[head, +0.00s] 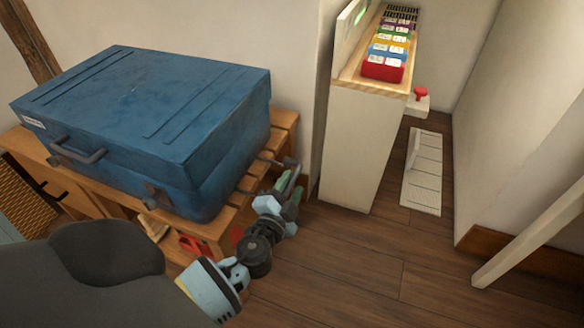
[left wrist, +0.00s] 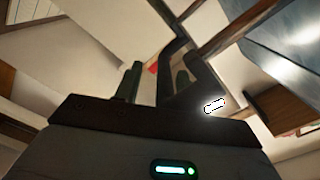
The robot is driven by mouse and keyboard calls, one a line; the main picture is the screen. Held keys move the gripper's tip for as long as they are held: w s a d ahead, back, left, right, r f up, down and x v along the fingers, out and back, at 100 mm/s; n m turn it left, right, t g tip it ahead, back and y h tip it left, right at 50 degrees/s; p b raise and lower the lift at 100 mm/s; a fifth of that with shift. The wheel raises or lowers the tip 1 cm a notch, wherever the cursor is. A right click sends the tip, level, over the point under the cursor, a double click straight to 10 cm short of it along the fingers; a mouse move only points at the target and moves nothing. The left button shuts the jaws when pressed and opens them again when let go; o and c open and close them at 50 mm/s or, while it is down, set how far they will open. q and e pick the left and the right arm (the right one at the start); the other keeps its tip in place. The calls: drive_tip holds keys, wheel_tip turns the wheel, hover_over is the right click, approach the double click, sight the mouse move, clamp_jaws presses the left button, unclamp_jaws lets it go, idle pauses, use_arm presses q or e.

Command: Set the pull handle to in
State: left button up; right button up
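A blue suitcase (head: 150,110) lies flat on a slatted wooden bench. Its pull handle (head: 282,162) sticks out from its right end on thin rods, clear of the case. My left gripper (head: 291,188) is at the outer end of the handle, close to it. In the left wrist view its two fingers (left wrist: 155,82) stand apart, and the dark handle bar (left wrist: 176,60) runs near the right finger. I cannot tell if they touch. The suitcase (left wrist: 292,40) shows at the upper right there. My right gripper is out of view.
The wooden bench (head: 285,119) has red items beneath it. A white narrow shelf unit (head: 350,150) with coloured boxes stands behind the gripper. The wood floor (head: 350,255) to the right of the bench is clear. A slanted pale beam (head: 535,235) stands at the right.

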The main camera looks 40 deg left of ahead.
use_arm(q)
drive_tip(key=shift+r, duration=0.15)
drive_tip(key=v, duration=0.7)
drive_tip(key=shift+s+b, duration=0.3)
drive_tip(key=shift+s, duration=0.05)
drive_tip(key=shift+d, duration=0.15)
